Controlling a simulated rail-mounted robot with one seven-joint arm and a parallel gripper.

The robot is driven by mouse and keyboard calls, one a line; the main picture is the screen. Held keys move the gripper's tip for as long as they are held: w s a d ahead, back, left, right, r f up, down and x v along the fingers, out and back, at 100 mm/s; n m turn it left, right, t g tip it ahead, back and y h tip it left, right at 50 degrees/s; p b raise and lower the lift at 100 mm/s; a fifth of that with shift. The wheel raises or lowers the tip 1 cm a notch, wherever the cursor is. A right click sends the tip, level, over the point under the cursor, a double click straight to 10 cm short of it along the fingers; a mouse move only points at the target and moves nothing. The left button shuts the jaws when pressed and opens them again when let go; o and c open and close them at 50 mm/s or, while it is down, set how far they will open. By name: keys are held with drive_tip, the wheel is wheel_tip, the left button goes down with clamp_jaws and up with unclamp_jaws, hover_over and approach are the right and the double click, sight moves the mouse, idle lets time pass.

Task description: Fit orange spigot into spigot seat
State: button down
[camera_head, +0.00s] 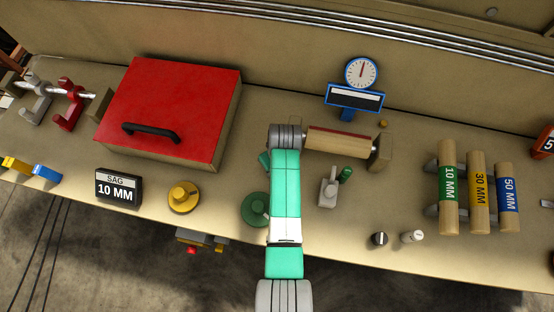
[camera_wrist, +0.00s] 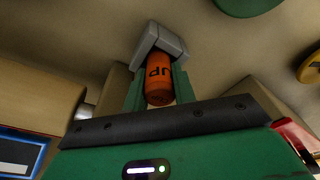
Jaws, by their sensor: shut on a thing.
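The orange spigot (camera_wrist: 160,82) shows in the wrist view between the green fingers of my gripper (camera_wrist: 152,88), which is shut on it. Dark lettering on it appears upside down in the picture. A grey angular piece (camera_wrist: 160,42) lies around or just beyond its far end; I cannot tell whether this is part of the fingers or a separate fitting. In the head view, my arm covers the gripper and the spigot, near the left end of a wooden roller (camera_head: 338,142). I cannot clearly identify the spigot seat or see whether the spigot touches it.
A red-lidded box (camera_head: 185,95) stands to the left, and a blue gauge with a dial (camera_head: 361,74) behind. A green disc (camera_head: 253,212), a yellow disc (camera_head: 184,197) and a grey fixture (camera_head: 328,192) are near my arm. Labelled rollers (camera_head: 478,192) stand to the right.

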drive_tip(key=shift+f, duration=0.2)
drive_tip(key=c, duration=1.1)
unclamp_jaws()
drive_tip(key=shift+c, duration=0.2)
wheel_tip(320, 180, up, 12)
drive_tip(key=s+d+p, duration=0.1)
drive_tip(key=shift+s+r, duration=0.15)
drive_tip(key=shift+s, duration=0.1)
drive_tip(key=shift+w+r, duration=0.1)
